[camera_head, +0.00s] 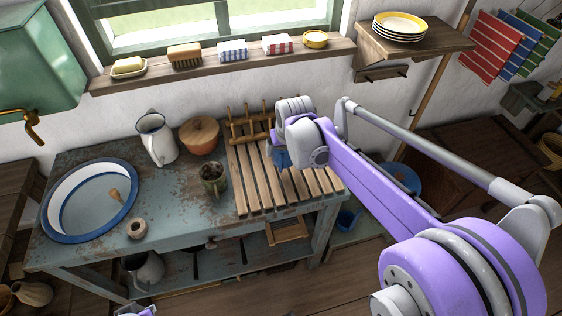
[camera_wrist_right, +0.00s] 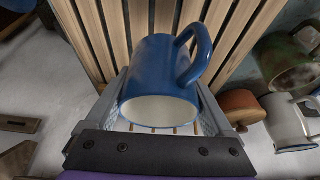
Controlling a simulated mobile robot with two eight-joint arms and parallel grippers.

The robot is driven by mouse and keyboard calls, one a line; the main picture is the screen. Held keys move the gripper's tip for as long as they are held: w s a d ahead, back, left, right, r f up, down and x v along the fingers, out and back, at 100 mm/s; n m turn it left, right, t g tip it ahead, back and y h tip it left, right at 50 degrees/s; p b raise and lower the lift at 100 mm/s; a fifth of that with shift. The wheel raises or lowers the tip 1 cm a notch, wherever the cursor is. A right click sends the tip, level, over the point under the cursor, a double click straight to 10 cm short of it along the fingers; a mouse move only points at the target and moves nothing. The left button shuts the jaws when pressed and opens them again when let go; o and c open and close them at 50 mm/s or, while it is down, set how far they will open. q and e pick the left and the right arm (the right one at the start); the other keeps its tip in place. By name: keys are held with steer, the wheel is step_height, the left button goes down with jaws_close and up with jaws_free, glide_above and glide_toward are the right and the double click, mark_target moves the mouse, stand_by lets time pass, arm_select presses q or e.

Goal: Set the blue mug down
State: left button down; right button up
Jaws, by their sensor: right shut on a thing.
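The blue mug (camera_wrist_right: 160,70) sits between the two fingers of my right gripper (camera_wrist_right: 163,100) in the wrist view. Its pale open mouth faces the camera and its handle points to the upper right. In the head view, only a bit of the blue mug (camera_head: 282,158) shows under my right wrist, over the back part of the wooden slatted rack (camera_head: 262,185). The wrist view shows the rack's slats (camera_wrist_right: 135,18) behind the mug. I cannot tell whether its base touches the slats. My left gripper is not seen; only a small piece of my arm shows at the bottom edge.
A green mug (camera_head: 213,178) stands beside the rack's left edge. A white jug (camera_head: 157,138) and a lidded brown pot (camera_head: 199,135) stand behind it. A blue-rimmed basin (camera_head: 91,200) takes the left of the worn table (camera_head: 180,220). The rack's front slats are clear.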

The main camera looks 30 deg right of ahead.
steer(key=shift+w+f, duration=0.1)
steer(key=shift+f, duration=2.75)
steer(key=shift+f+b, duration=0.2)
steer(key=shift+b, duration=0.2)
steer(key=o, duration=1.2)
steer(key=shift+r, duration=0.1)
